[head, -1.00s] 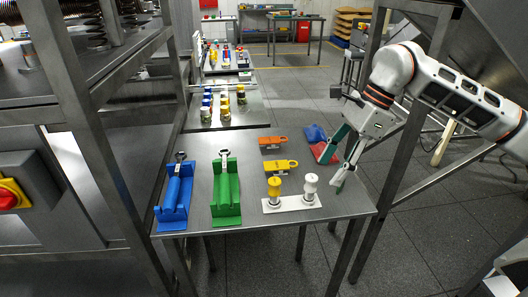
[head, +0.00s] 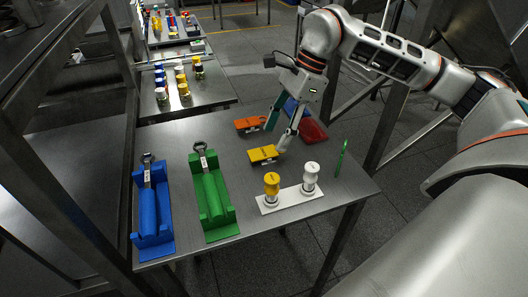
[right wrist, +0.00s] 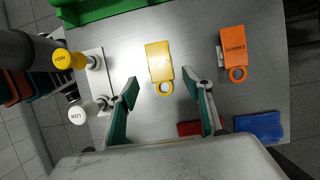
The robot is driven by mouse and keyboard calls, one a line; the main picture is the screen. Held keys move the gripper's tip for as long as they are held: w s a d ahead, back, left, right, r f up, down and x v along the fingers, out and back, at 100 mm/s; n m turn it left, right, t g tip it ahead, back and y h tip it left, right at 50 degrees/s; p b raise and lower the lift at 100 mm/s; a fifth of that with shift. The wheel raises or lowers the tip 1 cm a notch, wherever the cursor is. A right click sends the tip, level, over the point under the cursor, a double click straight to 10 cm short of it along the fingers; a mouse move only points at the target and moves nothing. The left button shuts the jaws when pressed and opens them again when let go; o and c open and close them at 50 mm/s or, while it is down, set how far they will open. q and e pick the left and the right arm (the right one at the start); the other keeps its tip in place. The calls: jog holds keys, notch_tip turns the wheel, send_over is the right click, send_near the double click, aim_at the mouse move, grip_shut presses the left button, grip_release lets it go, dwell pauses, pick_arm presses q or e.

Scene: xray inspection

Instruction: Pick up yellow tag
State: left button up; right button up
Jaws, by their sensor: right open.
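The yellow tag (head: 262,154) lies flat on the metal table, between the orange tag and the yellow-capped post. In the right wrist view the yellow tag (right wrist: 160,66) lies ahead of the gap between my fingers, its ring end toward me. My right gripper (head: 279,139) is over the table beside the tag, with one finger close to the tag's ring end. My left gripper does not show.
An orange tag (head: 251,124) lies behind the yellow one. A red tray (head: 313,130) and a blue tray (head: 296,108) are behind the gripper. A white base (head: 290,199) carries yellow and white posts.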

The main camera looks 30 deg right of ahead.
aim_at(268, 151)
jog(key=x, duration=0.2)
jog(key=shift+a+f, duration=0.15)
jog(key=shift+f, duration=0.25)
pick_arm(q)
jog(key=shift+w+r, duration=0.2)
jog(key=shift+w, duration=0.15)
pick_arm(e)
jog(key=shift+w+a+f, duration=0.15)
jog(key=shift+a+f, duration=0.05)
jog(key=shift+f, duration=0.25)
jog(key=c, duration=0.9)
jog(key=shift+r, duration=0.15)
